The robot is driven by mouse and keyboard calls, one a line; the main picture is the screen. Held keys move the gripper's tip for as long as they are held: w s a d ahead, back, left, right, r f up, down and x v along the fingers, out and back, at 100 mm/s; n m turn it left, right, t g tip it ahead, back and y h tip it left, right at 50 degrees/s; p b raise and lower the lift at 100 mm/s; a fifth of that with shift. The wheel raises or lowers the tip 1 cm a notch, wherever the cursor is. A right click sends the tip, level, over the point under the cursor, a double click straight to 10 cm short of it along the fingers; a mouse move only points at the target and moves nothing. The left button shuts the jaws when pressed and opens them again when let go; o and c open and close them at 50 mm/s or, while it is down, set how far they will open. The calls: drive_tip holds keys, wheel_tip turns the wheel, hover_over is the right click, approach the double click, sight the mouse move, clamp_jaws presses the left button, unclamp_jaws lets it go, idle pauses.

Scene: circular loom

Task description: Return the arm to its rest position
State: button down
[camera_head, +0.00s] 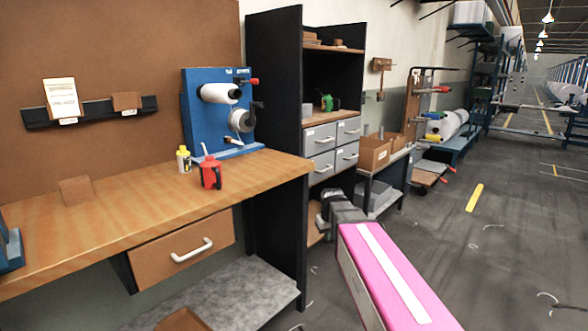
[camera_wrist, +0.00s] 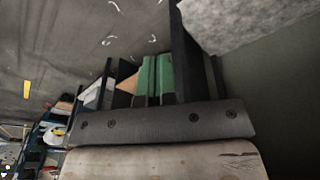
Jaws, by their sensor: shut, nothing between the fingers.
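My arm reaches from the lower right of the head view, with a pink top and a white stripe on its link. At its far end my dark gripper (camera_head: 327,205) hangs in the air at the right of the workbench, in front of the low shelf. It looks small and shut, with nothing seen in it. In the wrist view a dark bar and a pale worn surface fill the bottom, with green upright pieces close together just beyond the bar.
The wooden workbench (camera_head: 120,210) stands at left, with a red can (camera_head: 210,172) and a yellow bottle (camera_head: 183,159) on it. A black shelf unit (camera_head: 275,100) with grey drawers is beside it. A grey lower shelf (camera_head: 225,295) sits below. The floor (camera_head: 500,230) at right is mostly clear.

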drive_tip(key=s+d+f+m+g, duration=0.1)
drive_tip(key=s+d+f, duration=0.2)
drive_tip(key=s+f, duration=0.3)
drive_tip(key=s+d+f+m+g, duration=0.1)
drive_tip(key=s+d+f+m, duration=0.1)
drive_tip(key=s+f, duration=0.4)
drive_tip(key=s+d, duration=0.1)
drive_tip(key=s, duration=0.2)
drive_tip(key=shift+s, duration=0.2)
drive_tip(key=shift+f, duration=0.1)
